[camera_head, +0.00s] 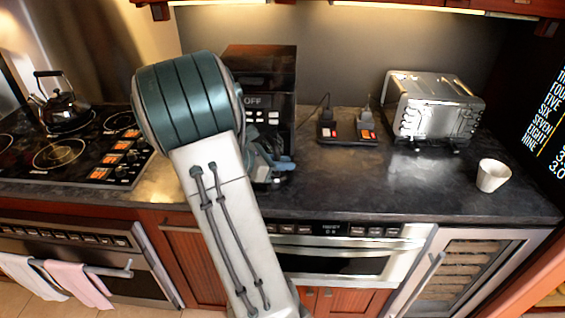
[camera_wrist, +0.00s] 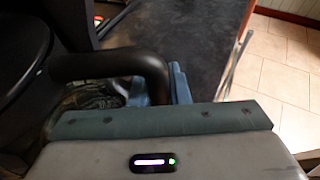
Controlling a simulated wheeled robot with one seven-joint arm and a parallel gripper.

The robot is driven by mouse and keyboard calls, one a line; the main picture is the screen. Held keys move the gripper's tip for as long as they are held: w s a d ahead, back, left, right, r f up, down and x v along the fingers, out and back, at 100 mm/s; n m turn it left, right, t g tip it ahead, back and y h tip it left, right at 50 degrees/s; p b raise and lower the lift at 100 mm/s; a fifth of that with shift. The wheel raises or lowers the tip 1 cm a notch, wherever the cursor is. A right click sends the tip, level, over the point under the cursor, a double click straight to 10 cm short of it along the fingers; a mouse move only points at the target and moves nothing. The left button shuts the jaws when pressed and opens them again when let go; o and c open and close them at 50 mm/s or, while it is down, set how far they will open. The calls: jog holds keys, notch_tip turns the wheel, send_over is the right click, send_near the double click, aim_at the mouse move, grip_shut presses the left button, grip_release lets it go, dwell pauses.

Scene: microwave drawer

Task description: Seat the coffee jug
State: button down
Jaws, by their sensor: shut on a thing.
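The black coffee machine (camera_head: 256,62), with an "OFF" display, stands on the counter, partly hidden by my arm. My gripper (camera_head: 265,160) is at the machine's lower front, mostly behind my arm. In the wrist view my gripper (camera_wrist: 160,88) is shut on the black handle (camera_wrist: 110,64) of the coffee jug. The jug's glass (camera_wrist: 90,97) shows below the handle, next to the blue fingers. In the head view the jug is mostly hidden, so I cannot tell whether it rests fully on the machine's base.
A stove with a kettle (camera_head: 62,104) is at left. A power strip (camera_head: 347,132), a silver toaster (camera_head: 432,108) and a white cup (camera_head: 492,175) stand to the right. The counter (camera_head: 370,185) in front of the power strip is clear.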

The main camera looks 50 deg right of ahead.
dwell(0.3)
jog(key=c, duration=1.3)
grip_release()
jog(key=shift+f, duration=0.1)
jog(key=b+v, duration=0.1)
jog(key=v, duration=1.3)
jog(key=s+a+f+m+t+y, duration=0.1)
jog(key=s+a+m+t+y, duration=0.2)
jog(key=s+a+m+y, duration=0.3)
jog(key=s+a+f+m+t+y, duration=0.1)
jog(key=s+a+m+t+y, duration=0.3)
jog(key=a, duration=1)
jog(key=s+m+y, duration=0.2)
jog(key=s+m, duration=0.1)
jog(key=m, duration=0.1)
jog(key=shift+s+a+y, duration=0.3)
jog(key=shift+s+a, duration=0.05)
